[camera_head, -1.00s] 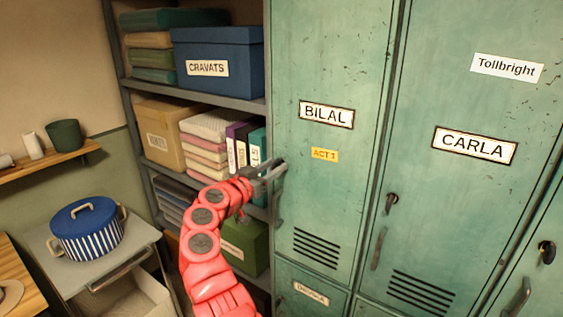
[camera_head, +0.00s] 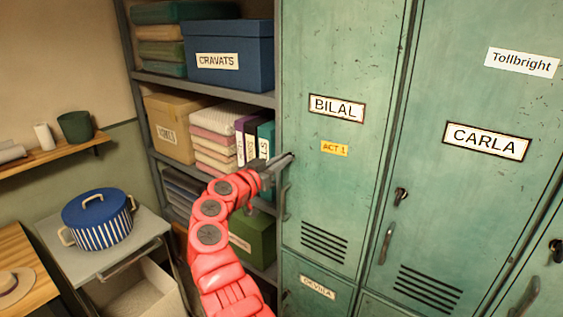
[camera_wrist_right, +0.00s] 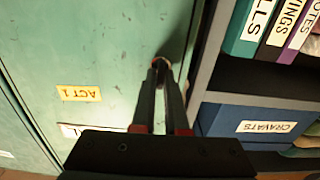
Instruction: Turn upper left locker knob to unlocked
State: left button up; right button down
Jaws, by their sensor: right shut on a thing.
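The upper left locker is the green door (camera_head: 335,190) labelled BILAL, with a yellow ACT 1 tag (camera_head: 334,148). Its knob is at the door's left edge and is mostly covered by my gripper in the head view. My right gripper (camera_head: 286,160), on the red arm, is at that knob. In the right wrist view, which is turned upside down, the gripper (camera_wrist_right: 162,72) is shut on the small dark knob (camera_wrist_right: 161,63). The fingers hide which way the knob points. My left gripper is not in view.
The CARLA locker (camera_head: 450,190) with its own knob (camera_head: 400,194) is to the right. A shelf with a blue CRAVATS box (camera_head: 228,60) and binders stands left of the lockers. A striped pot (camera_head: 98,220) sits on a cart at the lower left.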

jog(key=shift+w+a+f+n+b, duration=0.15)
jog(key=shift+n+b, duration=0.85)
jog(key=shift+n, duration=3.4)
jog(key=shift+a+f+n+b, duration=0.1)
jog(key=shift+n+b, duration=0.9)
jog(key=shift+n, duration=3.4)
jog(key=c, duration=0.9)
grip_release()
jog(key=shift+c, duration=0.2)
